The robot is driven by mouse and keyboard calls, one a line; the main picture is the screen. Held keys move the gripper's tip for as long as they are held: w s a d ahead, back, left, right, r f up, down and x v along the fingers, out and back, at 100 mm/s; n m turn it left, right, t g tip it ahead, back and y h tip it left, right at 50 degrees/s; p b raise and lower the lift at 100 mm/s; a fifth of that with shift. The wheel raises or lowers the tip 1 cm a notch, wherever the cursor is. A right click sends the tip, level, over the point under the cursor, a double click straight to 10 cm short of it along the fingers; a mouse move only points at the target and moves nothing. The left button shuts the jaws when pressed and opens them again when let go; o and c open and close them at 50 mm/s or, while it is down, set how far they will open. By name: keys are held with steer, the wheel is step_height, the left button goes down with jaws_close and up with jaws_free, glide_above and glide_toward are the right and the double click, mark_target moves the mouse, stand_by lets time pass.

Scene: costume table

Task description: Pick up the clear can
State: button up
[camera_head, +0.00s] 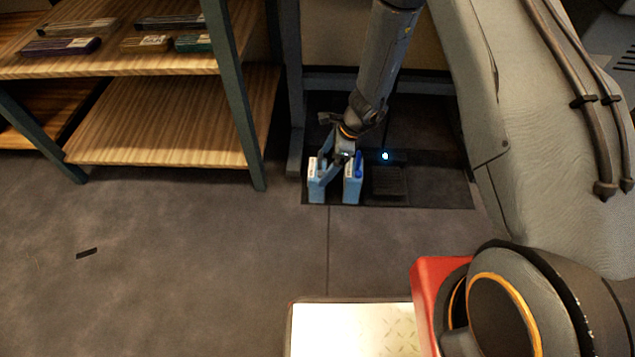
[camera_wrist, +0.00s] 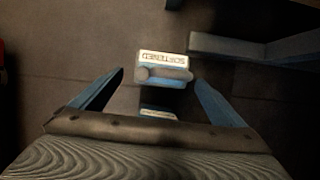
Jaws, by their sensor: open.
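Two pale blue cans with whitish labels stand side by side on the dark floor, a left can (camera_head: 316,188) and a right can (camera_head: 352,190). My gripper (camera_head: 340,178) is low over them, its blue fingers spread. In the wrist view, one can (camera_wrist: 162,56) with a handle and a label reading "SOFTENED" upside down lies between and slightly past the open fingertips (camera_wrist: 160,76). A second can (camera_wrist: 158,113) sits nearer the palm, mostly hidden by the gripper. I see no gripper contact with either can. No "clear" label is readable.
A wooden shelf (camera_head: 165,120) with dark metal legs stands left of the cans, holding several small boxes (camera_head: 60,47). A dark device with a glowing light (camera_head: 386,156) is just right of the cans. Open floor (camera_head: 190,260) lies in front.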

steer(key=shift+b+x, duration=1.95)
steer(key=shift+x, duration=1.45)
steer(key=shift+w+a+r, duration=0.1)
steer(key=shift+c, duration=0.2)
steer(key=c, duration=2.1)
steer(key=shift+r, duration=0.1)
